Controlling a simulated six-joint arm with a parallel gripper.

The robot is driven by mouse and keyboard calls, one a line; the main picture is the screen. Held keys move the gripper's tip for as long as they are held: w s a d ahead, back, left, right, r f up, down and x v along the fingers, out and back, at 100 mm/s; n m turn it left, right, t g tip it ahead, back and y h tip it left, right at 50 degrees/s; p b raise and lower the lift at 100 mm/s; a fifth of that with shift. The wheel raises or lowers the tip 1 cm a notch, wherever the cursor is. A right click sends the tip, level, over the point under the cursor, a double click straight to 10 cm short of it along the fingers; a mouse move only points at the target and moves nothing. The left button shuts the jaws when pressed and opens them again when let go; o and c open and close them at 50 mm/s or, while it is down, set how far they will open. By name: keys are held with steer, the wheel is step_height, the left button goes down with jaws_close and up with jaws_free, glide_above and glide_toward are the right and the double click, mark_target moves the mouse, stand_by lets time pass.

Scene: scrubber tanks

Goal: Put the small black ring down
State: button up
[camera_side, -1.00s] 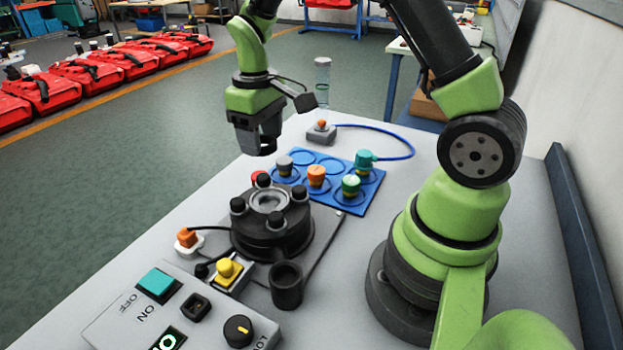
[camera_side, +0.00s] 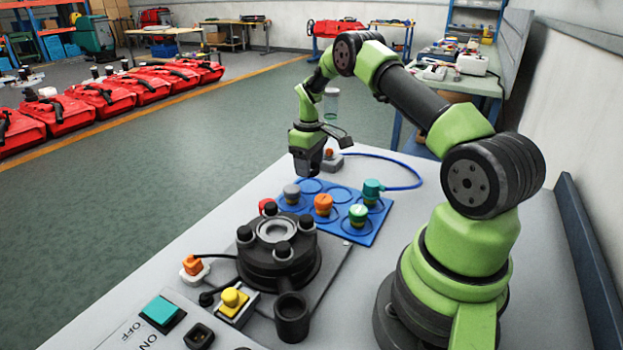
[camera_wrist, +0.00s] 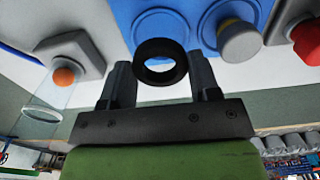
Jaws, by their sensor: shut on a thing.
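The small black ring (camera_wrist: 162,62) shows in the wrist view between the two fingers of my gripper (camera_wrist: 162,78), which is shut on it. In the side view my gripper (camera_side: 304,176) points down over the far left part of the blue board (camera_side: 338,230); the ring cannot be made out there. In the wrist view the ring appears in front of the blue board (camera_wrist: 121,14), overlapping the edge of an empty circular spot (camera_wrist: 165,22). How high the ring is above the board I cannot tell.
A small grey box (camera_side: 332,163) with an orange top stands behind. The black round fixture (camera_side: 279,262) stands in front.

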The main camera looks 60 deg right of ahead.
mark_target(309, 186)
steer(key=shift+f, duration=1.85)
steer(key=shift+f, duration=0.2)
steer(key=o, duration=1)
steer(key=shift+r, duration=0.1)
